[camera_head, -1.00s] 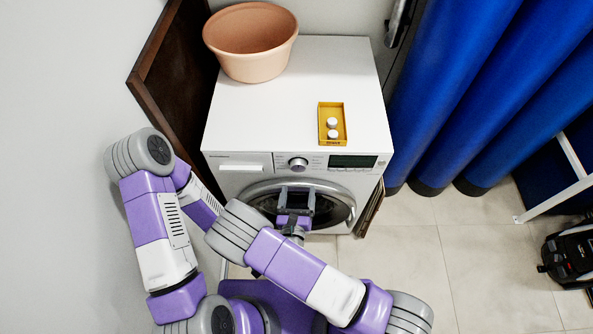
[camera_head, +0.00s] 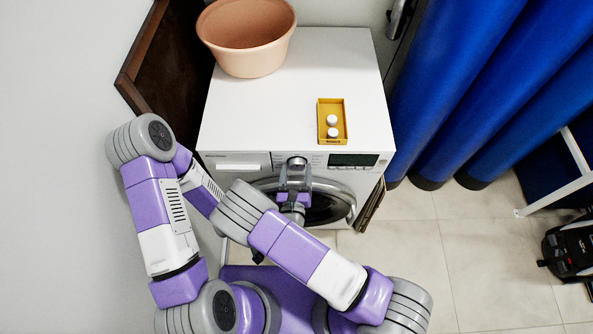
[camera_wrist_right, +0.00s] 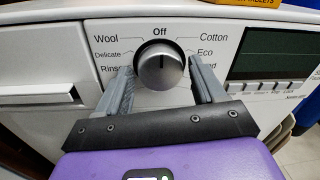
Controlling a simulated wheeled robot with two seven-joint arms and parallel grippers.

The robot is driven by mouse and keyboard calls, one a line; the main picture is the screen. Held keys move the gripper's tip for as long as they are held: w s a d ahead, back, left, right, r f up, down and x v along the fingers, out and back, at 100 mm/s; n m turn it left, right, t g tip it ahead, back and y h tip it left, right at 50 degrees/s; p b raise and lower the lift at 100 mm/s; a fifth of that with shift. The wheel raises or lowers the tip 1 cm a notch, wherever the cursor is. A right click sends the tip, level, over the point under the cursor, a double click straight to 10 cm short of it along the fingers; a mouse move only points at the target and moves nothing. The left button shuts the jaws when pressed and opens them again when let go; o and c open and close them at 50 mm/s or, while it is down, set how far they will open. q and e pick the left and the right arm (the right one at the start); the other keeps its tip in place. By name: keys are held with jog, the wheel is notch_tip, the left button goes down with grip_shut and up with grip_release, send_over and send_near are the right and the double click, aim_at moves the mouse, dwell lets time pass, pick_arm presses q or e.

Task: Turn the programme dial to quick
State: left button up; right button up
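The programme dial (camera_wrist_right: 158,72) is a round silver knob on the washing machine's front panel. Its mark appears to point up at Off. Wool, Delicate and Rinse are printed on its left, Cotton and Eco on its right. A lower right label is partly covered by a finger, and no Quick label can be read. My right gripper (camera_wrist_right: 162,68) is open, with one finger on each side of the dial; I cannot tell whether they touch it. In the head view the right gripper (camera_head: 295,170) covers part of the dial. My left gripper is not in view.
The white washing machine (camera_head: 250,110) carries a terracotta pot (camera_head: 250,50) and a yellow box (camera_head: 333,109) with two white tablets. A dark display (camera_head: 354,160) is right of the dial, a drawer (camera_head: 237,162) left. Blue curtains (camera_head: 470,80) hang at right.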

jog(key=c, duration=0.7)
jog(key=shift+c, duration=0.2)
